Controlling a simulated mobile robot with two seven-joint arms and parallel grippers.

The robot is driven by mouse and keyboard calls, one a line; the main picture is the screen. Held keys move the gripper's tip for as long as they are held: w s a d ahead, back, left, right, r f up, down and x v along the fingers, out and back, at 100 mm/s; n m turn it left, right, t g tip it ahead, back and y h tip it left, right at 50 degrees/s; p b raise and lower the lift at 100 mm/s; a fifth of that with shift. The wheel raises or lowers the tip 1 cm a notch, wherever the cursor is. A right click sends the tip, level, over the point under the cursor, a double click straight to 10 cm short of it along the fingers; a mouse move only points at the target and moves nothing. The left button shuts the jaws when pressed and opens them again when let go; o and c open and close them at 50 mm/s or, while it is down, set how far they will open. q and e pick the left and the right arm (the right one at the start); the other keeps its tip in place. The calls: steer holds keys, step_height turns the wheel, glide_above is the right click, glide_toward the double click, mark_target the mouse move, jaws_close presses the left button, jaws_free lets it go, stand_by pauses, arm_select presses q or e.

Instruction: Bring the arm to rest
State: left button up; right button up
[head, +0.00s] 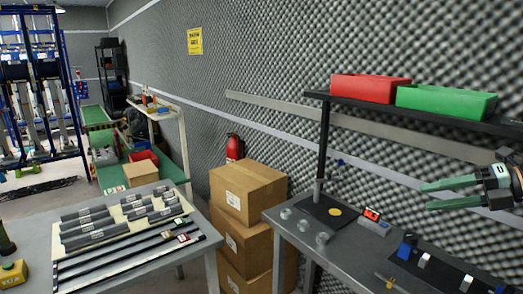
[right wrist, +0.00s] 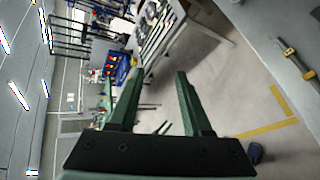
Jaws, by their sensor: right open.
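My right gripper (head: 432,195) shows at the right edge of the head view, in front of the foam wall and above the right workbench. Its two green fingers point left and stand apart, with nothing between them. In the right wrist view the same gripper (right wrist: 158,92) has its fingers spread and empty, with grey floor and distant furniture beyond them. My left gripper is not clearly visible in the head view.
The right workbench (head: 275,216) carries small devices and glass pieces below the gripper. A shelf (head: 360,106) above holds a red bin (head: 370,88) and a green bin (head: 446,101). Cardboard boxes (head: 248,190) stand between the benches. The left table (head: 120,280) holds grey parts.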

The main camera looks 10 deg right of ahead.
steer(key=s+a+f+m+t+h, duration=0.2)
steer(key=f+m, duration=0.4)
steer(key=f, duration=0.5)
steer(key=s+a+f+m+t+h, duration=0.1)
steer(key=s+f+m+t, duration=0.1)
steer(key=f+m, duration=0.6)
steer(key=s+a+f+m+t+h, duration=0.15)
steer(key=f+m, duration=0.25)
steer(key=f, duration=0.9)
steer(key=s+a+f+m+g+h, duration=0.1)
steer(key=s+a+f+m, duration=0.4)
steer(key=a, duration=0.5)
steer(key=s+a+f+m+g+h, duration=0.2)
steer(key=s+a+f+m, duration=0.3)
steer(key=s+a+f, duration=0.4)
steer(key=shift+a+f+m+g, duration=0.4)
steer(key=shift+a+f+g, duration=0.25)
steer(key=shift+a, duration=0.6)
steer(key=shift+r, duration=0.1)
